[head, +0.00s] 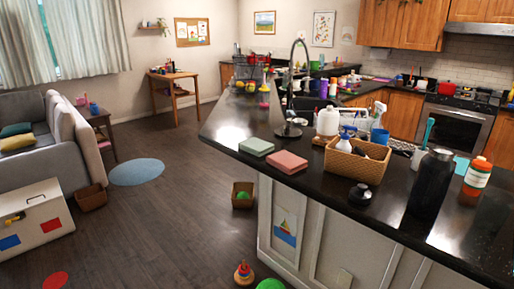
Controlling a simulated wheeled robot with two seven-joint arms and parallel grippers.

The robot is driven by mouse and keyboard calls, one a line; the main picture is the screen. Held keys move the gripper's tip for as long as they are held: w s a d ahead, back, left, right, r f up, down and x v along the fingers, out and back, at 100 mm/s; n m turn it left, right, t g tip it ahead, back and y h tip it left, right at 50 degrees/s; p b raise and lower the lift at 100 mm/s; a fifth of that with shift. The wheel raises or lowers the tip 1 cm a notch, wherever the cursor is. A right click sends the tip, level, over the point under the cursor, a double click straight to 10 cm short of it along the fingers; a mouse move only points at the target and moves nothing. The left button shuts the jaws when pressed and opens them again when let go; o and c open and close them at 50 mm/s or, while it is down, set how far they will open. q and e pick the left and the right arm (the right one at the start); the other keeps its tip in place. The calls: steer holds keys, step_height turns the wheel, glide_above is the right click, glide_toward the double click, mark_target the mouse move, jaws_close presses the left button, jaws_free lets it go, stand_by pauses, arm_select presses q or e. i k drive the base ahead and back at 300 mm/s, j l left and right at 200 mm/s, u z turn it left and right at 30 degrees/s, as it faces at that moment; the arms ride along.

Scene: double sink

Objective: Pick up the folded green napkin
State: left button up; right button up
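The folded green napkin (256,146) lies flat on the black countertop (232,128), near the counter's front left edge. A folded pink napkin (287,162) lies just to its right and a little nearer. Neither of my grippers shows in the head view, and nothing touches or covers the green napkin.
A wicker basket (357,161), a black lid (361,196), a black bottle (429,185) and an orange-and-white bottle (477,176) stand to the right. The countertop left of the green napkin is clear. A bin (243,196) stands on the floor.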

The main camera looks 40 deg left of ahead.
mark_target(254, 146)
steer(key=u, duration=1.3)
steer(key=z, duration=0.3)
